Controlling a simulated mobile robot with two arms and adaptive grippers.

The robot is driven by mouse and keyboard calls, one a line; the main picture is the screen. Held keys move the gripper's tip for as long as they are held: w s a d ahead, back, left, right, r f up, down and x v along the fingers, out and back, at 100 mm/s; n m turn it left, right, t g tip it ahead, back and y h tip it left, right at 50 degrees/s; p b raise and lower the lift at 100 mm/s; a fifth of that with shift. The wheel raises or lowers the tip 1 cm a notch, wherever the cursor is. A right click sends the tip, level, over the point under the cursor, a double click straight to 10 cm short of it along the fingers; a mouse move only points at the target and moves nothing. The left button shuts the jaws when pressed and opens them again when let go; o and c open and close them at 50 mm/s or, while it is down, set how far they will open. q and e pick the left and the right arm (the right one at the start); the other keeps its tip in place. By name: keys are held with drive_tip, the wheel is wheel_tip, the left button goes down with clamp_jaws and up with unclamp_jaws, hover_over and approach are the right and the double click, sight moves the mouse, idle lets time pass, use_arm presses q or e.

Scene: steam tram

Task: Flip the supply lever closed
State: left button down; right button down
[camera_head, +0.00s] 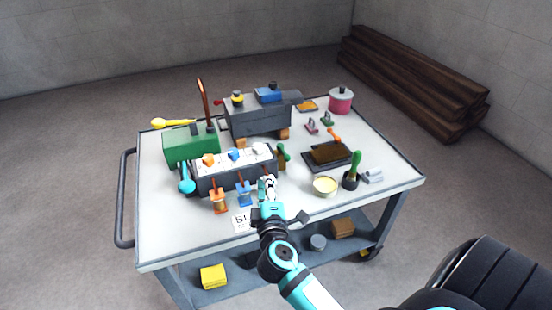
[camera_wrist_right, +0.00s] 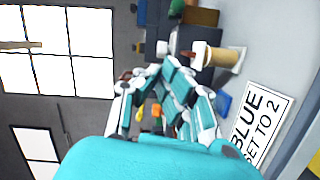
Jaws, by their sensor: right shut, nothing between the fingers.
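My right gripper (camera_head: 268,184) is shut and empty at the right front end of the dark valve box (camera_head: 237,182), which has a white top with orange, blue and white knobs. An orange lever (camera_head: 218,198) and a blue lever (camera_head: 244,193) stand at its front. In the right wrist view the shut fingers (camera_wrist_right: 170,72) are close to a cream cylinder with a brown part (camera_wrist_right: 222,57); I cannot tell whether they touch. No part is labelled as the supply lever, and I cannot tell which one it is. My left gripper is out of view.
A card (camera_head: 241,222) lies in front of the box; in the wrist view it reads "BLUE SET TO 2" (camera_wrist_right: 262,125). A green tank (camera_head: 190,146) and a grey machine (camera_head: 262,119) stand behind. A cream bowl (camera_head: 325,186) is at right. The cart's front left is clear.

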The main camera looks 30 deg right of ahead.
sight(277, 160)
drive_tip(key=x, duration=0.9)
drive_tip(key=shift+w+d, duration=0.15)
drive_tip(key=shift+w, duration=0.05)
drive_tip(key=d, duration=0.3)
drive_tip(key=shift+d+f, duration=0.1)
drive_tip(key=shift+f, duration=0.3)
drive_tip(key=shift+s+d, duration=0.15)
drive_tip(key=shift+d, duration=0.2)
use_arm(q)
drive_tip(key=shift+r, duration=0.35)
use_arm(e)
drive_tip(key=shift+d+f, duration=0.1)
drive_tip(key=shift+d, duration=0.05)
